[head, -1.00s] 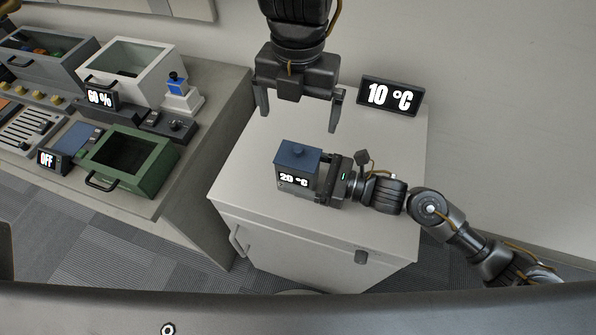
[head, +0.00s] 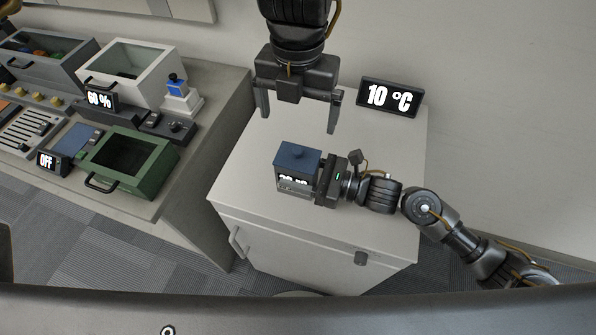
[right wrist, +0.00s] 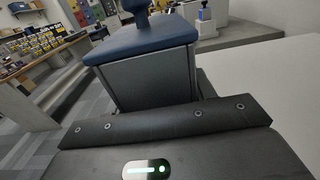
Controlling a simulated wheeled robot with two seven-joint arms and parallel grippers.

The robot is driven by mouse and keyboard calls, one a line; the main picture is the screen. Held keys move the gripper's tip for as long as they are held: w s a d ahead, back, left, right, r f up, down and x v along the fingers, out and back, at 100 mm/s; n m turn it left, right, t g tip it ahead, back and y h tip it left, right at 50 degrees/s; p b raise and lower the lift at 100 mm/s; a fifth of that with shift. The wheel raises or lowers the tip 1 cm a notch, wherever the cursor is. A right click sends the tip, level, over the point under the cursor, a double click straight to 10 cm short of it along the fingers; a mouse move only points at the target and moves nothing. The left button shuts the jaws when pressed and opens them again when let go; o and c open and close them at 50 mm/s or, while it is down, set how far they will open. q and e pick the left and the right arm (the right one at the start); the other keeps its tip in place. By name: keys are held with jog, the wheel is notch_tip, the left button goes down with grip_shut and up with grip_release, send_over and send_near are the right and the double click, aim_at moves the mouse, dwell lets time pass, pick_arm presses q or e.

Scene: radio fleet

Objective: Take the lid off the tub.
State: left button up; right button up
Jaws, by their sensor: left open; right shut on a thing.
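The tub (head: 284,179) is a small dark grey box standing on the white cabinet top. Its blue lid (head: 298,153), with a small knob, sits on top of it. The lid also shows in the right wrist view (right wrist: 140,42), above the grey tub wall (right wrist: 150,82). My right gripper (head: 300,184) comes in from the right and is shut on the tub's body below the lid. A finger crosses the tub's front and hides part of its lit display. My left gripper (head: 299,118) hangs above and behind the tub, pointing down, open and empty.
A 10 °C display (head: 391,97) stands at the back right of the white cabinet (head: 235,190). The cabinet top left of the tub is clear. On the left bench are a green bin (head: 150,165), a white bin (head: 150,70) and a blue-topped device (head: 180,95).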

aim_at(304, 158)
pick_arm(q)
jog(key=shift+s+d, duration=0.15)
jog(key=shift+d, duration=0.1)
jog(key=shift+c, duration=1)
jog(key=m, duration=1.2)
jog(key=r+m, duration=0.1)
jog(key=m, duration=0.5)
jog(key=shift+d, duration=0.4)
notch_tip(304, 158, down, 12)
jog(key=shift+r, duration=0.1)
